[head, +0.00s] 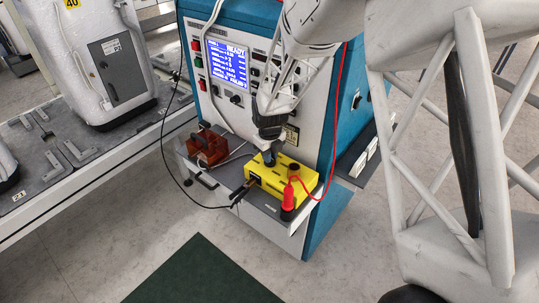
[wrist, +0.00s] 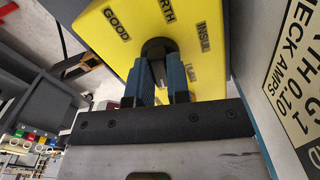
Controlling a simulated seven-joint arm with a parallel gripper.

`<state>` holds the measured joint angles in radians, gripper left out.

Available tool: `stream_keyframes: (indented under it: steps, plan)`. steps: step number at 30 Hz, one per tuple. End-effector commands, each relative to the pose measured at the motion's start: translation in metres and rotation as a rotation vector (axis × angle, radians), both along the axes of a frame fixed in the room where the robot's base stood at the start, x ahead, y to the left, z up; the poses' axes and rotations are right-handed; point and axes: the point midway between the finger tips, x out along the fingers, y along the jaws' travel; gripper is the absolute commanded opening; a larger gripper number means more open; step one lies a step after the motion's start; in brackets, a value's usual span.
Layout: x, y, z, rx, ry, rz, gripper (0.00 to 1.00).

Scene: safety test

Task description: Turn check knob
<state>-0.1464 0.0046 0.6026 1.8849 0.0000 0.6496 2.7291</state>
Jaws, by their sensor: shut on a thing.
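A yellow check box (head: 301,174) lies on the grey shelf (head: 220,180) at the front of the blue test machine. It also shows in the wrist view (wrist: 122,62), with labels including GOOD and INSUL around a dark check knob (wrist: 156,47). My gripper (head: 268,158) points down onto the box. In the wrist view its two blue fingers (wrist: 162,75) are shut on the knob, one on each side. The fingers hide part of the knob and of the label below it. In the head view the knob is hidden behind my gripper.
A red plug (head: 289,196) with a red cable stands at the box's front right. A black probe (head: 238,194) with a black cable meets its left side. A brown-red block (head: 207,147) sits left on the shelf. The machine's screen (head: 228,64) reads READY.

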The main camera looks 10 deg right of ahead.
Motion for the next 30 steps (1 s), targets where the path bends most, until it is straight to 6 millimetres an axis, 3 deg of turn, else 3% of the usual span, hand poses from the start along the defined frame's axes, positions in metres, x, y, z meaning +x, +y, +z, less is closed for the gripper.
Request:
stream_keyframes:
  steps: [9, 24, 25, 30]
  plan:
    - [0.0008, -0.0002, 0.0012, 0.0, -0.002, -0.15, 0.0]
    - [0.0009, -0.0003, 0.0012, 0.0, -0.002, -0.177, 0.0]
    - [0.0009, -0.0003, 0.0012, 0.0, -0.002, -0.177, 0.18]
    - [0.0005, -0.0003, 0.0008, 0.001, -0.001, -0.177, 0.43]
